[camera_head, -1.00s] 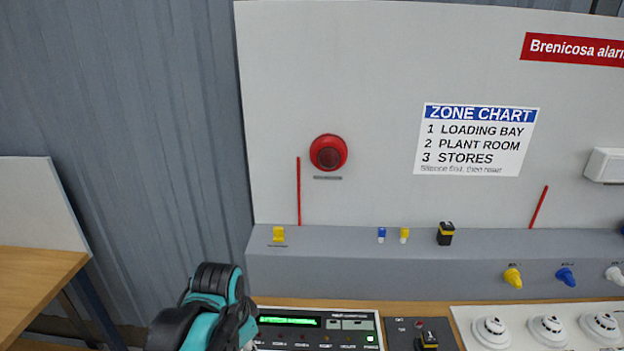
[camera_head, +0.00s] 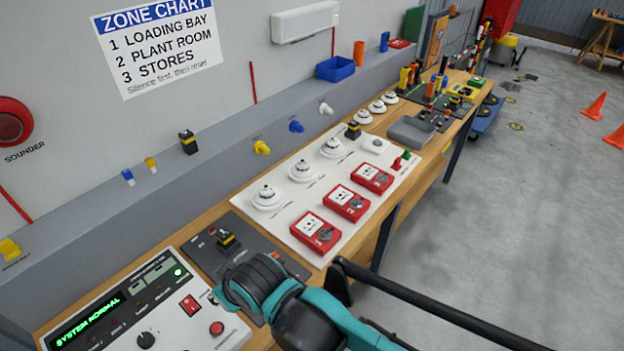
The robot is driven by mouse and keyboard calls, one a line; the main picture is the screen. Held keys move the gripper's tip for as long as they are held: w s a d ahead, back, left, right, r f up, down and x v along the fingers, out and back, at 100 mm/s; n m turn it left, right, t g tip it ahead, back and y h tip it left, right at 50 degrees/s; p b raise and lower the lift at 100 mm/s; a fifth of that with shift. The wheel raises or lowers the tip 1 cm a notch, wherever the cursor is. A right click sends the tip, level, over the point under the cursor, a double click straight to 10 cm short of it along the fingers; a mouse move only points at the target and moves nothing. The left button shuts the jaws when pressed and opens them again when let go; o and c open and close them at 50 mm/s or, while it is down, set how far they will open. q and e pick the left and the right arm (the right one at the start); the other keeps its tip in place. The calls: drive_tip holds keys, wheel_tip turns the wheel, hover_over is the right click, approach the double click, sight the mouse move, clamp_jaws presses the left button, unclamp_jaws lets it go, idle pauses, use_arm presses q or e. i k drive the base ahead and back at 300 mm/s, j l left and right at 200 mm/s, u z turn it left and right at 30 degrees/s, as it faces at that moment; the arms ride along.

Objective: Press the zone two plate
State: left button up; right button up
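Three red call points stand in a row on a white board on the bench: a near one (camera_head: 315,232), a middle one (camera_head: 346,202) and a far one (camera_head: 371,178). Each has a pale plate on its face and a dark round part beside it. Their small labels are too small to read, so I cannot tell the zones from them. The zone chart (camera_head: 158,42) on the wall lists 2 as plant room. A teal and black link of my arm crosses the lower middle, nearer the camera than the bench edge. Neither gripper's fingers show.
The alarm panel (camera_head: 150,308) at lower left reads "SYSTEM NORMAL". White detectors (camera_head: 302,170) stand behind the call points. A grey tray (camera_head: 411,132) and more fittings lie farther along the bench. Open floor (camera_head: 500,230) with orange cones (camera_head: 594,106) lies to the right.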

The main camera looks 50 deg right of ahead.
sight(341, 196)
drive_tip(key=z, duration=0.4)
drive_tip(key=j+z, duration=0.1)
drive_tip(key=z, duration=1.15)
drive_tip(key=k+z, duration=0.1)
drive_tip(key=z, duration=0.3)
